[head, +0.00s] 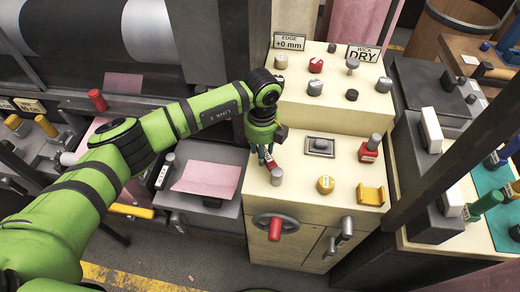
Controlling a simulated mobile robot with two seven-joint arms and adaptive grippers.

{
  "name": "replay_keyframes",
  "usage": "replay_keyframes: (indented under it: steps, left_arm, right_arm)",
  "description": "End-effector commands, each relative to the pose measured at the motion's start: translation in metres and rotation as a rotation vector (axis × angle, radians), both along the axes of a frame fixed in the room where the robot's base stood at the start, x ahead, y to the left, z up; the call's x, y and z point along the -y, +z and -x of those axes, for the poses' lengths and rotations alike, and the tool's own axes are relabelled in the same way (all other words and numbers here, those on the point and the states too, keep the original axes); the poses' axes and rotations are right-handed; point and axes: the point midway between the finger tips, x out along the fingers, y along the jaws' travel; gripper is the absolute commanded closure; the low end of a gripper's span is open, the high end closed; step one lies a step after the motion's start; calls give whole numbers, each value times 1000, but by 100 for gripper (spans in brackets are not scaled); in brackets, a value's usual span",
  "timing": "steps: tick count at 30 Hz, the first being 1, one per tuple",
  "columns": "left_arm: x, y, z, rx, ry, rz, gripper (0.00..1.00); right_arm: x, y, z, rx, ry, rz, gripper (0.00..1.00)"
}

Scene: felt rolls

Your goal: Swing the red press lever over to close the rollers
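My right gripper is not in view. Other red handles are a red grip (97,99) by the dark roller and a red-gripped crank (275,229) on the console's front.
The cream console (300,205) also bears a grey button plate (320,146), a red block with a grey knob (369,149), a yellow knob (325,184) and a yellow bracket (371,194). A pink felt sheet (206,178) lies left. A dark post (452,120) stands right.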

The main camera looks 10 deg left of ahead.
Motion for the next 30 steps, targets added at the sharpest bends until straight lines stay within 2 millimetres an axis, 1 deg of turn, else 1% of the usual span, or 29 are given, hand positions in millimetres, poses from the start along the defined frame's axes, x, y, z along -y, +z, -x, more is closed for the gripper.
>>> replay_keyframes:
  steps: [3, 4, 5, 6, 15, 19, 23, 30]
  left_arm:
    - [-1, 0, 0, -1, 1, -2, 100]
    - [-1, 0, 0, -1, 1, -2, 59]
    - [-1, 0, 0, -1, 1, -2, 47]
    - [-1, 0, 0, -1, 1, -2, 38]
    - [0, 0, 0, 0, -1, 0, 38]
    - [0, 8, -1, 1, -2, 0, 38]
    - [0, 28, -1, 4, -1, 0, 38]
    - [-1, 80, -1, 4, 0, -1, 38]
  right_arm:
    - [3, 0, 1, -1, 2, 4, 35]
    - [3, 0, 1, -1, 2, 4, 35]
    - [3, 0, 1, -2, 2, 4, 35]
    - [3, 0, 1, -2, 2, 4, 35]
    - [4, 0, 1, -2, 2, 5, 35]
    - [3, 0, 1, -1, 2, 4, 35]
    - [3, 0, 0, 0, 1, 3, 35]
    - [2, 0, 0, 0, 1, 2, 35]
